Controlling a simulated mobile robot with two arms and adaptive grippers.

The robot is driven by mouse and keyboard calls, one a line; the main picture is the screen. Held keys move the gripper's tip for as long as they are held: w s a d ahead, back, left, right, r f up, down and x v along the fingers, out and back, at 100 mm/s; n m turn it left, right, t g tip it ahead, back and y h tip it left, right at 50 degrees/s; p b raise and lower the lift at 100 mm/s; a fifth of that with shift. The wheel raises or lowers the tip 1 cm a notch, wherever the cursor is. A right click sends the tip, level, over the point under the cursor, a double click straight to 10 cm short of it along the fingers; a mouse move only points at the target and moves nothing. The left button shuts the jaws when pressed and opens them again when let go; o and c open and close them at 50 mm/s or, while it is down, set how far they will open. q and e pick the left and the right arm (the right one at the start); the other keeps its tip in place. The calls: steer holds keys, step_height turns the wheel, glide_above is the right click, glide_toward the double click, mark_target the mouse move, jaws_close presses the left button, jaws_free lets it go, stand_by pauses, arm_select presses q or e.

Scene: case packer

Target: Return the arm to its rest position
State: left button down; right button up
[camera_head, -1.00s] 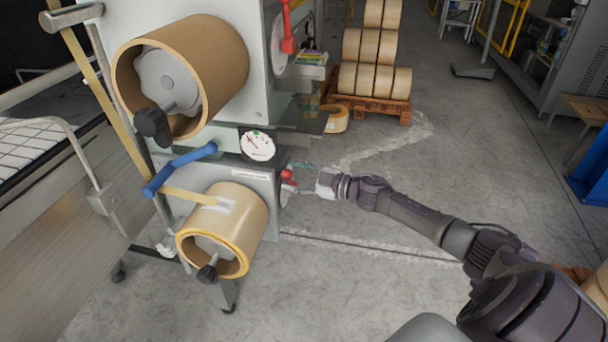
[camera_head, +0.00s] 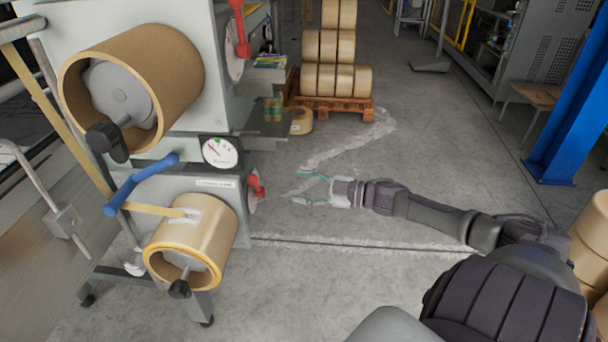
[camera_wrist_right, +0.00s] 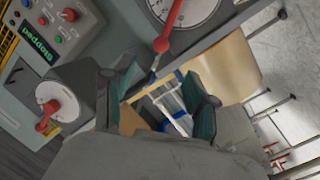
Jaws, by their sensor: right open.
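My right arm comes in from the right in the head view. Its gripper (camera_head: 314,188) is open and empty, with its teal fingertips spread apart. It stands in free air to the right of the red lever (camera_head: 256,186) on the machine's lower side, with a visible gap between them. In the right wrist view the two teal fingers (camera_wrist_right: 165,105) are apart with nothing held between them. A red-handled dial (camera_wrist_right: 57,108) shows to their left in that view. My left gripper is not in view.
The case packer (camera_head: 190,150) with a large tape roll (camera_head: 175,75) and a lower tape roll (camera_head: 208,225) stands at left. A pallet (camera_head: 335,108) of stacked rolls is at the back. A blue post (camera_head: 575,110) stands at right. The floor around my gripper is clear.

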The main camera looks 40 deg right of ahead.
stand_by(0.4)
steer(key=s+d+f+m+g+h, duration=0.1)
steer(key=s+f+m+h, duration=0.25)
steer(key=f, duration=0.75)
steer(key=s+d+f+m+g+h, duration=0.1)
steer(key=s+f+m+h, duration=0.3)
steer(key=f, duration=0.7)
steer(key=s+d+f+m+g+h, duration=0.15)
steer(key=s+f, duration=0.35)
steer(key=f, duration=0.6)
steer(key=s+a+f+m+g, duration=0.1)
steer(key=s+a+f+g, duration=0.2)
steer(key=s+a+f, duration=0.4)
steer(key=s+a+f+m+g, duration=0.1)
steer(key=s+a+f+g, duration=0.25)
steer(key=s+f, duration=0.55)
steer(key=s+a+f+g, duration=0.2)
steer(key=s+a+f, duration=0.1)
steer(key=s+a, duration=0.4)
steer(key=s+a+f+g, duration=0.1)
steer(key=s+a+f, duration=0.2)
steer(key=s+a, duration=0.5)
steer(key=shift+f+g, duration=0.2)
steer(key=shift+g, duration=0.2)
